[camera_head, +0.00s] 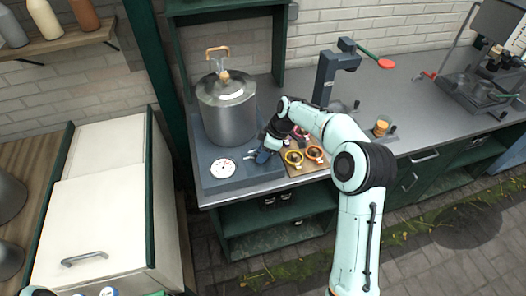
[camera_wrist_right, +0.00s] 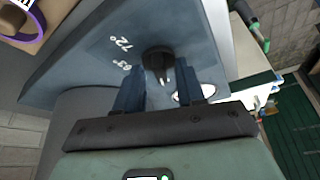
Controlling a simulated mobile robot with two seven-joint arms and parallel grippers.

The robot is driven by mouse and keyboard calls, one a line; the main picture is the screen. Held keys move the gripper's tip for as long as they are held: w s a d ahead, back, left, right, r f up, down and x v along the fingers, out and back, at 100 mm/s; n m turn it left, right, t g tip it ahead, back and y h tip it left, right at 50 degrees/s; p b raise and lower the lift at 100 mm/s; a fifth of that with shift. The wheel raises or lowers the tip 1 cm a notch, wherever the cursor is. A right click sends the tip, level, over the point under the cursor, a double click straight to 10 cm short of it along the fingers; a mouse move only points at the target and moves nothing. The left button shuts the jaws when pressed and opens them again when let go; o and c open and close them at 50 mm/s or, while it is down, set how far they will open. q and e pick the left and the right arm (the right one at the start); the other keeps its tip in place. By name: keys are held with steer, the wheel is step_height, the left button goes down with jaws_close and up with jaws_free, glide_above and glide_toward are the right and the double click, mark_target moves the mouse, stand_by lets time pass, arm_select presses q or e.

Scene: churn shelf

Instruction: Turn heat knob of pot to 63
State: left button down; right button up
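The steel pot (camera_head: 228,112) with a wooden-handled lid stands on a blue-grey heating base (camera_head: 240,176) on the counter. A round white dial (camera_head: 222,168) is on the base. The black heat knob (camera_wrist_right: 158,60) shows in the right wrist view, with a pale pointer aimed toward my gripper. White marks "72°" (camera_wrist_right: 122,43) and "63°" (camera_wrist_right: 122,65) lie left of it. My right gripper (camera_head: 260,154) is at the base's right front; its two fingers (camera_wrist_right: 158,78) are apart, with the knob between or just beyond the tips. In the head view it hides the knob.
Yellow and orange round items (camera_head: 304,156) sit on a board just right of my right gripper. A dark stand (camera_head: 328,75) and a red-ended handle (camera_head: 386,63) are behind. A white cabinet (camera_head: 95,215) stands left.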

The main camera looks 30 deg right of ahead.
jaws_close()
steer(key=shift+s+m+h+b, duration=0.1)
steer(key=shift+m+h+b, duration=0.2)
steer(key=shift+m+b, duration=0.45)
steer(key=m+t+b, duration=0.1)
steer(key=m, duration=0.1)
steer(key=shift+a+m+h, duration=0.15)
steer(key=shift+m+h, duration=0.15)
steer(key=shift+m, duration=0.05)
steer(key=shift+s+a+m+h, duration=0.1)
steer(key=shift+m+h, duration=0.3)
steer(key=shift+m, duration=0.7)
arm_select(q)
steer(key=shift+g, duration=0.3)
steer(key=shift+s+f+b, duration=0.25)
steer(key=shift+s+f, duration=0.65)
steer(key=shift+f, duration=0.25)
steer(key=shift+s+f+b, duration=0.2)
steer(key=shift+s+f, duration=0.65)
steer(key=shift+f, duration=0.25)
arm_select(e)
steer(key=shift+m+t+h, duration=0.4)
steer(key=shift+m+h, duration=0.1)
steer(key=shift+m, duration=0.6)
